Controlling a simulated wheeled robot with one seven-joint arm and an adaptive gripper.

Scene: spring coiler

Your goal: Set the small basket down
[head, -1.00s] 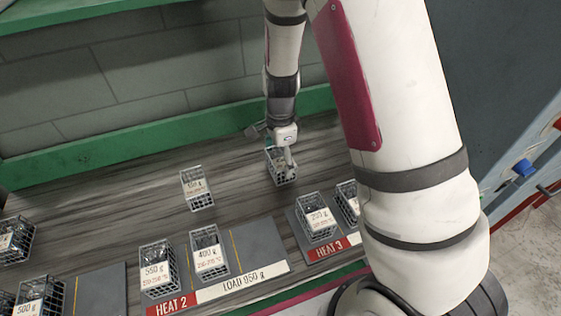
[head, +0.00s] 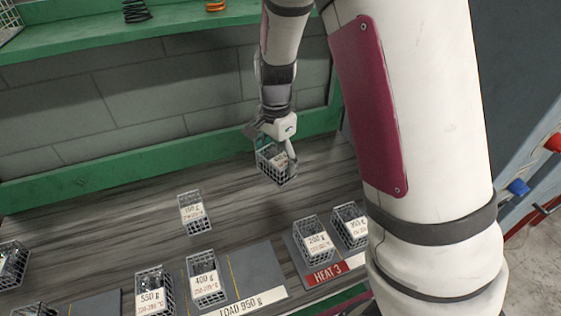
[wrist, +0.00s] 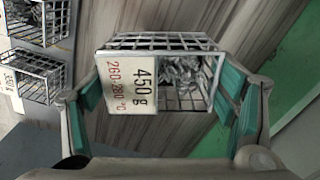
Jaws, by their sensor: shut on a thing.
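The small basket (wrist: 185,88) is a wire basket holding grey springs. Its label (wrist: 132,84) reads 450 g, 260-280 °C in the wrist view. My gripper (wrist: 160,98) is shut on this basket, with a green-padded finger on either side. In the head view my gripper (head: 288,150) holds the basket (head: 268,164) over the grey wooden bench (head: 140,222), toward the back right. I cannot tell how high the basket's underside is above the bench.
A basket labelled 150 g or similar (head: 191,213) stands alone mid-bench. Baskets labelled 550 g (head: 151,290) and 400 g (head: 203,280) stand in front, beside a bare grey pad (head: 256,268). Two baskets stand by HEAT 3 (head: 324,274). A green shelf (head: 80,45) is behind.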

